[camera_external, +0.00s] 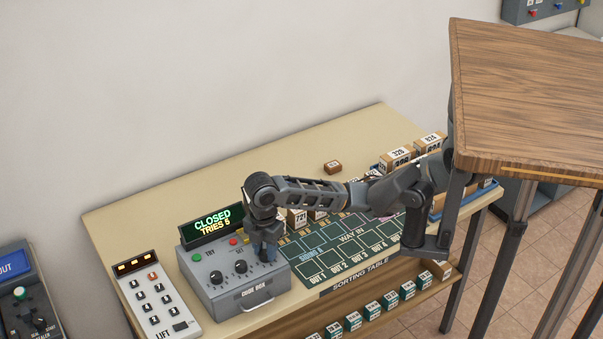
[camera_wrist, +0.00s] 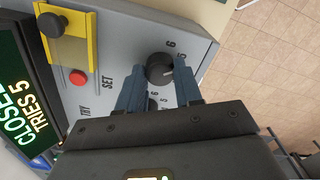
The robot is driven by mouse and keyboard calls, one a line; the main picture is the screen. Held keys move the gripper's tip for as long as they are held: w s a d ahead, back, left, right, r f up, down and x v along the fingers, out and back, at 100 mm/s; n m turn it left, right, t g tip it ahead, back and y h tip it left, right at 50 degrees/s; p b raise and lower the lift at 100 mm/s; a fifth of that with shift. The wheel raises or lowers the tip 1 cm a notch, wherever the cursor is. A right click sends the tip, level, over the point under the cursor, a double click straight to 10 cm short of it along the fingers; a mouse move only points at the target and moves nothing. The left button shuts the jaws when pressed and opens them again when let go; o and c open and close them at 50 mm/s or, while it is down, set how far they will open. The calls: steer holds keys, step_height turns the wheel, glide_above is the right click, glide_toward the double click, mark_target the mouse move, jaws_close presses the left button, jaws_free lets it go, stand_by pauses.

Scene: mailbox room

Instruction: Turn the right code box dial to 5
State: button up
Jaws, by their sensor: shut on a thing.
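The grey code box (camera_external: 222,294) stands at the left front of the sorting table, and its screen (camera_external: 212,225) reads CLOSED, TRIES 5. My gripper (camera_external: 265,252) is down at the right end of its top. In the wrist view my gripper (camera_wrist: 158,76) has its two fingers on either side of the dark round right dial (camera_wrist: 159,68), shut on it. The digits 6 and 5 show beside this dial. Its pointer setting is hard to read. The middle dial (camera_external: 240,267) and left dial (camera_external: 216,277) show in the external view.
A red button (camera_wrist: 78,77) and a yellow plate (camera_wrist: 78,45) with a black knob are on the box top. A lift keypad (camera_external: 157,297) stands left of the box. The green sorting mat (camera_external: 335,262) lies to its right. A wooden top (camera_external: 530,90) stands at right.

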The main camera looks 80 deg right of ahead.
mark_target(265, 253)
steer(key=shift+n, duration=0.4)
steer(key=o, duration=1)
steer(key=shift+o, duration=0.2)
steer(key=shift+r, duration=0.1)
steer(key=shift+r, duration=3.8)
steer(key=shift+a, duration=0.1)
